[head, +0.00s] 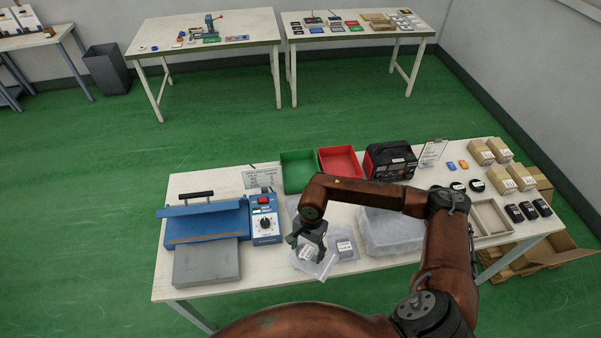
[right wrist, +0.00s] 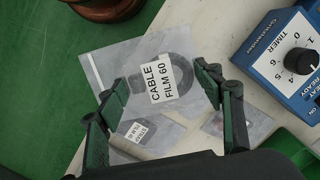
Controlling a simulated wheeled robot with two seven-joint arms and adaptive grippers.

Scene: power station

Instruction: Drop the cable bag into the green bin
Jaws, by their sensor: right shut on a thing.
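The cable bag (head: 326,268) is a clear pouch that sticks out below my right gripper (head: 308,249) in the head view. In the right wrist view the bag (right wrist: 105,66) shows a dark coiled cable and a white label reading CABLE FILM 60. My right gripper (right wrist: 166,88) has one finger on each side of the coil and is shut on the bag. The green bin (head: 297,186) is an open, shallow tray behind the gripper, at the table's back edge; I see nothing in it. My left gripper is not in view.
A red tray (head: 340,163) stands right beside the green bin. The blue sealer (head: 206,228) and its timer box (head: 265,222) are to the left. Another labelled bag (head: 347,245) lies just right of the gripper, and a translucent tub (head: 392,234) stands further right.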

